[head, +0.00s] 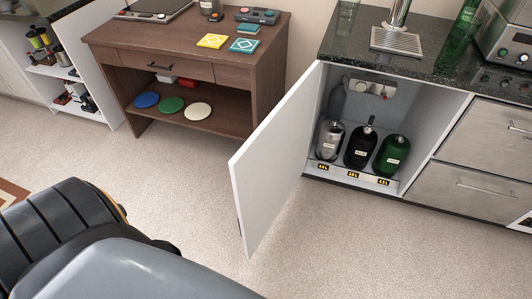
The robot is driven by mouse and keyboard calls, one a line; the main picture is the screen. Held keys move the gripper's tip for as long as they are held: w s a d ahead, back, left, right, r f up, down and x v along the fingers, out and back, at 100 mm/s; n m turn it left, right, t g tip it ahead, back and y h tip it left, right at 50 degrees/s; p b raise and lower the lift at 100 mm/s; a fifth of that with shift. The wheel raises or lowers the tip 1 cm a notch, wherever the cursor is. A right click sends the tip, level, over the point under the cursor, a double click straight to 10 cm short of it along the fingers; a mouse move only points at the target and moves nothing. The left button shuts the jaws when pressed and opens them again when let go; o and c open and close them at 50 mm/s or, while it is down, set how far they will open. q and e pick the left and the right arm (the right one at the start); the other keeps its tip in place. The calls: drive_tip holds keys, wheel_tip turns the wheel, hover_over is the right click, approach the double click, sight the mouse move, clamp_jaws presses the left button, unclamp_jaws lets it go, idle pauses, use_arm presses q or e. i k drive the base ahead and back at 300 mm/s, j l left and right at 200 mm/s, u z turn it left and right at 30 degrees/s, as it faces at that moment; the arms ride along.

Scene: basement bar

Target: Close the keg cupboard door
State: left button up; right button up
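The keg cupboard door (272,163) is a white panel standing wide open, hinged at the left side of the cupboard and swung out toward me over the floor. The keg cupboard (431,115) is open under a dark stone counter. Inside stand a silver keg (329,139), a black keg (360,149) and a green keg (390,156) behind a strip with yellow labels. A dark and grey part of my own body fills the lower left. Neither of my grippers is in view.
A brown wooden desk (228,77) with coasters and a turntable stands left of the door. Steel drawers (483,137) are right of the cupboard. The carpet (370,245) in front is clear. A tap with a drip tray (397,42) stands on the counter.

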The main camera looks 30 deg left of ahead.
sight(265, 170)
drive_tip(key=j+z, duration=0.15)
drive_tip(key=j, duration=0.5)
drive_tip(key=k+j+z, duration=0.1)
drive_tip(key=j, duration=0.5)
drive_tip(key=k+j+z, duration=0.15)
drive_tip(key=j, duration=0.5)
drive_tip(key=i+j, duration=0.1)
drive_tip(key=j, duration=0.2)
drive_tip(key=i+j, duration=0.1)
drive_tip(key=j, duration=0.15)
drive_tip(key=i+j+z, duration=0.1)
drive_tip(key=j, duration=0.2)
